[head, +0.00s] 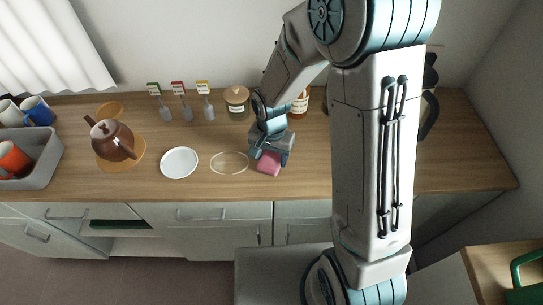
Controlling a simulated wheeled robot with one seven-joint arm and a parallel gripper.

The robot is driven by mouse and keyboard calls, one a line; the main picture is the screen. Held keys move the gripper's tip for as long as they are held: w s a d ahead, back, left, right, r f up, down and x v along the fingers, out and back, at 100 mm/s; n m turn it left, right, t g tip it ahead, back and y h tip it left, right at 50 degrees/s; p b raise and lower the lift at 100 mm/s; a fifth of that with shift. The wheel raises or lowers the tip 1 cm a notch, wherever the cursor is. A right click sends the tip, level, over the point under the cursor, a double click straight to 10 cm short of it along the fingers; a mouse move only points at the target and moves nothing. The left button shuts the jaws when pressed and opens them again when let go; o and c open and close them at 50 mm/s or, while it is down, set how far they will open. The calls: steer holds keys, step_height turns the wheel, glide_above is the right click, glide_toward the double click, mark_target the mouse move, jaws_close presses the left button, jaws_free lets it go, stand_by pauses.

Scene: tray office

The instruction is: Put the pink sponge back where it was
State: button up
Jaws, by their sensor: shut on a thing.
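The pink sponge (269,162) is in the head view, near the middle of the wooden counter. My gripper (270,153) is directly over it and shut on it; the fingers and the gripper body hide its upper part. I cannot tell whether the sponge touches the counter or hangs just above it. A thin pale oval outline (229,162) lies on the counter just left of the sponge, and nothing stands in it.
A white plate (179,163), a brown teapot (113,141) and a grey bin with mugs (42,160) are to the left. Three tagged holders (187,112), a lidded jar (237,103) and a bottle (300,104) stand behind. My arm hides part of the right side.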

steer(key=shift+f, duration=0.7)
steer(key=shift+f, duration=0.25)
steer(key=o, duration=1)
steer(key=shift+r, duration=0.1)
steer(key=shift+r, duration=0.1)
